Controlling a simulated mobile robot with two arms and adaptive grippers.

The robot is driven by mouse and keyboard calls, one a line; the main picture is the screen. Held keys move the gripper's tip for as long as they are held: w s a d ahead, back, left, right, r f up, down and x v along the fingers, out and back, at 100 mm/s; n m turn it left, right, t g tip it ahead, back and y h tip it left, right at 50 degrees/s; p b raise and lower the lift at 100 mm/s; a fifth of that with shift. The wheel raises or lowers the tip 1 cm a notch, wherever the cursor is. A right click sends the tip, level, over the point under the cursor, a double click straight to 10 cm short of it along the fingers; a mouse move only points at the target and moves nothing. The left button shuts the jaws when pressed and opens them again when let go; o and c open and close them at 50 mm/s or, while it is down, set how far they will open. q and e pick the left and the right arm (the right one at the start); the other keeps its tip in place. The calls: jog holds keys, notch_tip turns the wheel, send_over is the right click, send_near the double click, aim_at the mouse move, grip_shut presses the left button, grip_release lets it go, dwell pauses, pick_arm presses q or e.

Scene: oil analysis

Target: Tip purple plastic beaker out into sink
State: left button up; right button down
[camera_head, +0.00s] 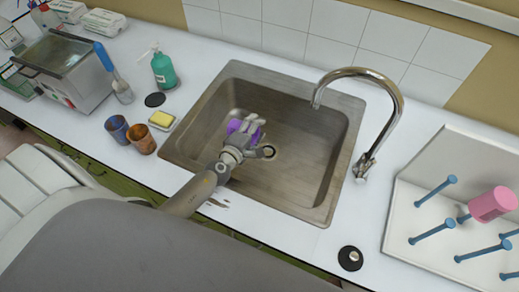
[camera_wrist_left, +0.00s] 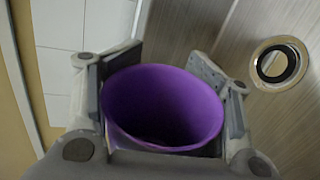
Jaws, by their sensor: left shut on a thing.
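The purple plastic beaker (camera_head: 235,126) is held by my left gripper (camera_head: 243,131) over the steel sink (camera_head: 310,175). In the left wrist view the beaker (camera_wrist_left: 163,106) sits between the two fingers of the left gripper (camera_wrist_left: 163,95), with its open mouth facing the camera. Its inside is dark, and I cannot tell whether it holds anything. The sink drain (camera_head: 268,152) lies just right of the gripper in the head view. The drain also shows in the left wrist view (camera_wrist_left: 257,66). My right gripper is not in view.
A curved tap (camera_head: 395,95) stands at the sink's right. A blue cup (camera_head: 116,128), a brown cup (camera_head: 142,139), a yellow sponge (camera_head: 161,119) and a green soap bottle (camera_head: 163,72) stand left of it. A drying rack (camera_head: 400,221) with a pink beaker (camera_head: 492,204) is at right.

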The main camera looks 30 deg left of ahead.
aim_at(235, 124)
pick_arm(q)
jog(key=shift+f+b, duration=0.25)
jog(key=shift+b, duration=0.05)
jog(key=shift+a+f+n+h+b, duration=0.3)
jog(key=shift+a+n+b, duration=0.4)
jog(key=shift+n+b, duration=0.15)
jog(key=shift+w+a+r+n+h+b, duration=0.1)
jog(key=shift+a+r+n+h+b, duration=0.2)
jog(key=shift+n, duration=0.35)
jog(key=shift+a+r+n+h+b, duration=0.1)
jog(key=shift+r+n+h+b, duration=0.15)
jog(key=shift+n+b, duration=0.3)
jog(key=a+r+n+t+h+b, duration=0.2)
jog(key=a+r+n+b, duration=0.1)
jog(key=a+n+b, duration=0.3)
jog(key=shift+a+r+n+b, duration=0.15)
jog(key=shift+a+n+b, duration=0.25)
jog(key=shift+n+b, duration=1.25)
